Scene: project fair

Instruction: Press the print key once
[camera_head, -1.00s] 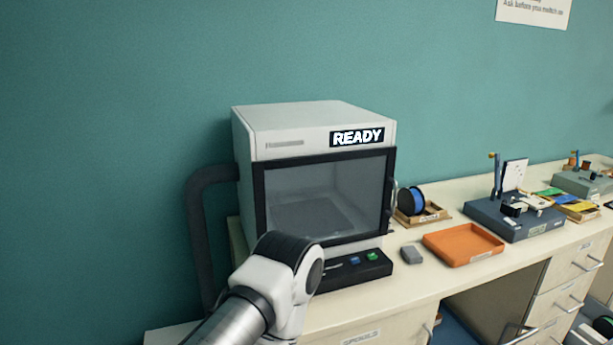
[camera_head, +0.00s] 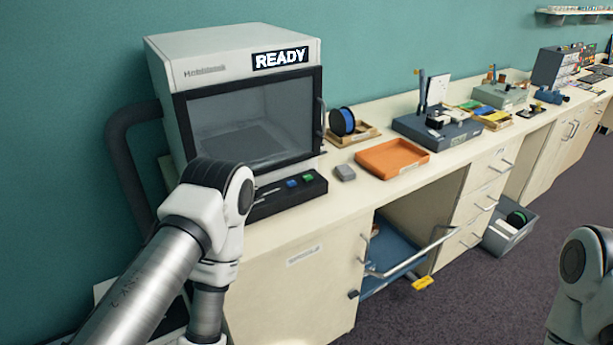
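A boxy white 3D printer (camera_head: 230,52) stands on the counter at the left, and its display (camera_head: 280,58) reads READY. Its dark glass door (camera_head: 250,120) looks shut. A black key panel (camera_head: 262,203) below the door bears a blue key (camera_head: 292,183) and a green key (camera_head: 308,178); I cannot read any labels on them. My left arm passes in front of the panel's left end and hides part of it. Its gripper is out of view. A part of my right arm shows at the lower right edge; its gripper is also out of view.
A small grey block (camera_head: 345,173) and an orange tray (camera_head: 392,158) lie right of the panel. A blue spool (camera_head: 342,122) stands behind them.

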